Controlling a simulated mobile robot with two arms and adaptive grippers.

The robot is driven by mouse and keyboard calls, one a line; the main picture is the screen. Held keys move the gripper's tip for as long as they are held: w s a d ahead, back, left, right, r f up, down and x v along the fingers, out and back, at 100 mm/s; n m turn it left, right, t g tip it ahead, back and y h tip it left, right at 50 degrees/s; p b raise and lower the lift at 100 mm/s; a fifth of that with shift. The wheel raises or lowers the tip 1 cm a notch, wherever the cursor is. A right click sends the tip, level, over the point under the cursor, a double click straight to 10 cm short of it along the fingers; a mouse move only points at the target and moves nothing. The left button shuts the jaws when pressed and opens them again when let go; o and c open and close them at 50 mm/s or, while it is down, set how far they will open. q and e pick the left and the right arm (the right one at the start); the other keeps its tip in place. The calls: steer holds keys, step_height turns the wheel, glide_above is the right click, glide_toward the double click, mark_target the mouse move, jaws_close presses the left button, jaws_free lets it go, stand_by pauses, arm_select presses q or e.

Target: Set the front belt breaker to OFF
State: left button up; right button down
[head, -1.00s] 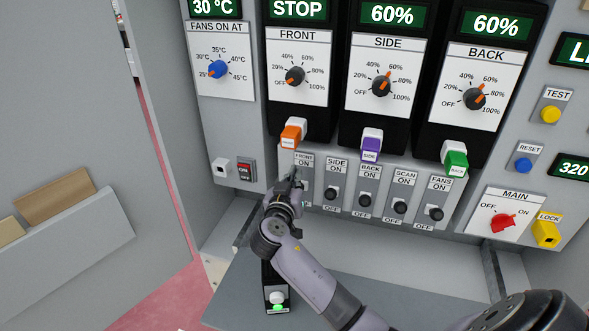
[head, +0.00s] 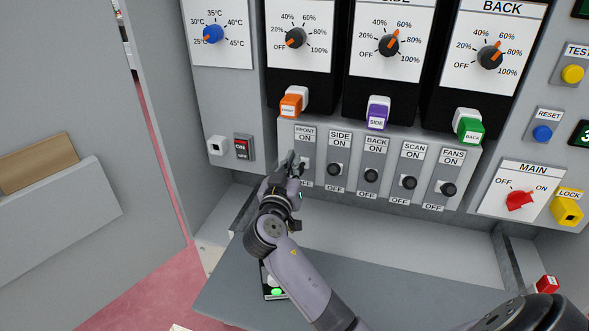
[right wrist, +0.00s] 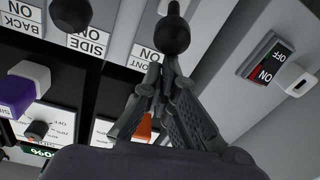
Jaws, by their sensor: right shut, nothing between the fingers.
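The front belt breaker's panel (head: 305,150) carries a FRONT ON label and is the leftmost in the breaker row. In the head view my right gripper (head: 291,160) covers its lever. In the right wrist view a round black knob (right wrist: 172,36) sits just beyond the tips of my right gripper (right wrist: 165,65), beside the upside-down FRONT ON label (right wrist: 144,57). The fingers are shut with nothing between them. Whether the tips touch the knob, and which way the lever is set, I cannot tell. My left gripper is not in view.
The side (head: 334,169), back (head: 371,176), scan (head: 409,183) and fans (head: 447,189) breakers stand close to the right. Orange (head: 291,106), purple (head: 377,116) and green (head: 470,130) tagged switches sit above. A grey shelf (head: 390,290) lies below.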

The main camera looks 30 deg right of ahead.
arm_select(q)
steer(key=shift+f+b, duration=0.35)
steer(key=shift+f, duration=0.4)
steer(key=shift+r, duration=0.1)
